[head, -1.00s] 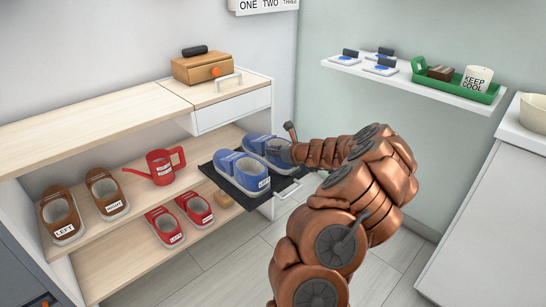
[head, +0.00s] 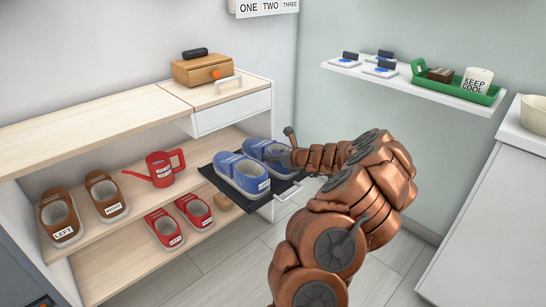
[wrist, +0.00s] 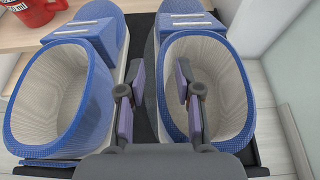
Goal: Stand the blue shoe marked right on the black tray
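Two blue shoes sit side by side on the black tray (head: 284,190). The nearer shoe (head: 236,172) is marked LEFT; in the wrist view it is the shoe on the left (wrist: 100,85). The other blue shoe (head: 254,147) stands upright behind it, partly hidden by my gripper (head: 287,158); its label is not visible. In the wrist view this shoe (wrist: 237,100) is on the right. My gripper (wrist: 158,105) is open, with one finger over that shoe's opening and the other over the gap between the shoes, around its side wall.
Brown shoes (head: 60,217) and a red watering can (head: 163,170) share the shelf left of the tray. Red shoes (head: 165,229) stand on the lower shelf. A drawer (head: 232,111) is above the tray. A wall shelf (head: 400,80) holds a green tray (head: 455,88). The floor in front is clear.

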